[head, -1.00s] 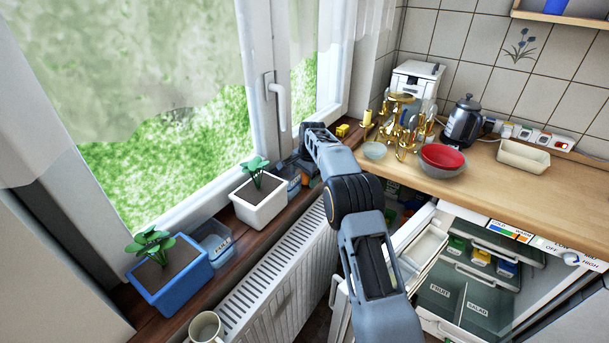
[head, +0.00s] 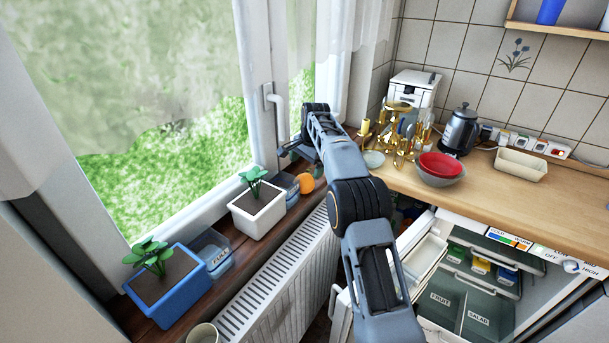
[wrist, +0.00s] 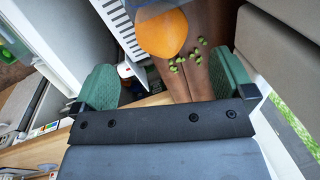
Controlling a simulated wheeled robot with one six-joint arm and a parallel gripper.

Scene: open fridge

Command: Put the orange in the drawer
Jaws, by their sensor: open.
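The orange (head: 306,183) sits on the brown wooden windowsill, right of the white planter. My gripper (head: 287,152) is above and behind the orange near the window. In the wrist view its green finger pads (wrist: 166,80) are wide apart with nothing between them. The open fridge at lower right holds a drawer marked FRUIT (head: 440,299) and one marked SALAD (head: 479,319). Whether either is pulled out is unclear.
The white planter (head: 258,222), a clear-blue container (head: 285,187) and a blue planter (head: 172,297) stand along the sill. A radiator (head: 285,275) is below it. Small green bits (wrist: 186,57) lie beside the orange. Bowls (head: 441,167) stand on the counter (head: 500,195).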

